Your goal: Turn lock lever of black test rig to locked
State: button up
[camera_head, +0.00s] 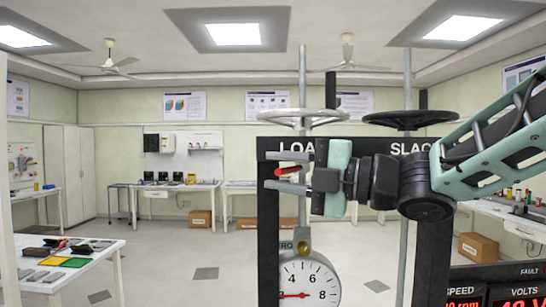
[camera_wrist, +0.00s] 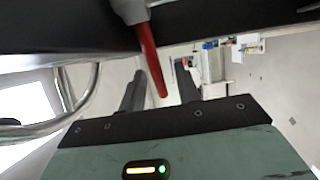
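The black test rig (camera_head: 268,225) stands at the right of the head view, with a top bar labelled LOA… and SLAC…, partly covered by my arm. Its red lock lever (camera_head: 287,170) sticks out near the left post, close under the top bar. In the wrist view the red lever (camera_wrist: 149,62) hangs from a grey hub (camera_wrist: 130,10) and slants down. My gripper (camera_head: 276,171) is open, one finger above the lever and one below it. In the wrist view the lever's tip lies between the two fingers (camera_wrist: 160,82), with gaps visible on both sides.
Handwheels (camera_head: 303,116) on rods stand above the rig. A round dial gauge (camera_head: 308,284) hangs below my gripper. Red digital displays (camera_head: 495,300) are at the lower right. A white table (camera_head: 60,280) with tools is at left; the floor between is clear.

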jog(key=shift+x, duration=0.85)
grip_shut()
jog(key=n+g, duration=0.1)
jog(key=d+n+g+y+b, duration=0.1)
jog(key=g, duration=0.1)
jog(key=s+d+n+g+b, duration=0.1)
jog(key=g, duration=0.1)
jog(key=shift+s+f+y, duration=0.1)
jog(key=shift+f+y, duration=0.1)
jog(key=shift+y, duration=0.1)
jog(key=shift+s+d+r+n+g+b, duration=0.15)
jog(key=shift+d+n+g+b, duration=0.1)
jog(key=shift+n+g, duration=0.25)
jog(key=shift+s+d+r+n+g+b, duration=0.1)
jog(key=shift+s+n+g+b, duration=0.15)
jog(key=shift+g, duration=0.45)
jog(key=shift+w, duration=0.1)
